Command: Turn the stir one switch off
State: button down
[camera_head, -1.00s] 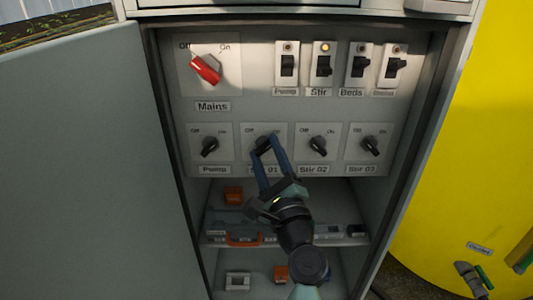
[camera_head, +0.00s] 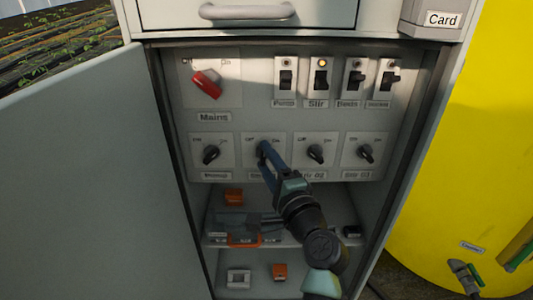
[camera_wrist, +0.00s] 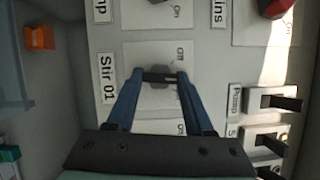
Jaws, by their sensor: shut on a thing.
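The Stir 01 switch (camera_head: 263,149) is a dark rotary knob on a pale plate, second from left in the lower row. In the wrist view the Stir 01 knob (camera_wrist: 160,87) appears with its label to the left and the Off and On marks to the right. My gripper (camera_head: 264,146) has its blue fingers at this knob, one on each side, shut on it. In the wrist view my gripper (camera_wrist: 161,76) reaches the knob with both fingertips. The fingers hide much of the knob in the head view, so its exact pointing direction is unclear.
Neighbouring knobs are Pump (camera_head: 210,154) on the left and Stir 02 (camera_head: 316,154) on the right. The red Mains switch (camera_head: 207,84) and several rocker switches sit above; the Stir lamp (camera_head: 322,62) glows. The open cabinet door (camera_head: 80,170) stands at left.

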jog(key=shift+a+r+n+g+h+p, duration=0.1)
jog(key=shift+n+g+h+p, duration=0.4)
jog(key=shift+n+p, duration=0.9)
jog(key=shift+d+r+n+g+h+p, duration=0.1)
jog(key=shift+n+g+h+p, duration=0.35)
jog(key=shift+n+p, duration=0.9)
jog(key=shift+a+r+n+g+h+p, duration=0.1)
jog(key=shift+n+g+h+p, duration=0.35)
jog(key=shift+n+p, duration=0.9)
jog(key=shift+n, duration=0.3)
jog(key=shift+c, duration=1.4)
grip_release()
jog(key=shift+s, duration=0.1)
jog(key=p+v, duration=0.2)
jog(key=v, duration=1)
jog(key=shift+s+r+p, duration=0.2)
jog(key=shift+s+p, duration=0.1)
jog(key=shift+s, duration=0.05)
jog(key=shift+s, duration=0.1)
